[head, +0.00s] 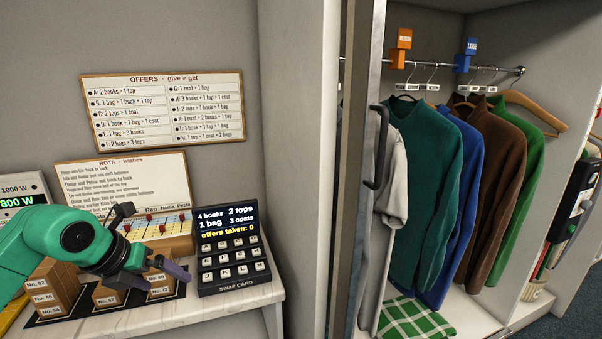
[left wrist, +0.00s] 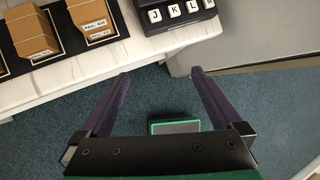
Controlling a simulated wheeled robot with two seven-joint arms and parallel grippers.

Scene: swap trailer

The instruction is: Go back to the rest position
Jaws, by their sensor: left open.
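My left gripper (head: 168,277) reaches in from the left in the head view, above the front of the counter and left of the swap card keypad. In the left wrist view its two purple fingers (left wrist: 160,75) are spread apart with nothing between them. Below them are blue carpet and a small green-edged grey item (left wrist: 176,126) close to the gripper's palm. My right gripper is in neither view.
OFFERS (head: 163,109) and ROTA (head: 124,186) boards are behind. A wardrobe at right holds hanging garments (head: 420,165) and a green checked cloth (head: 415,318).

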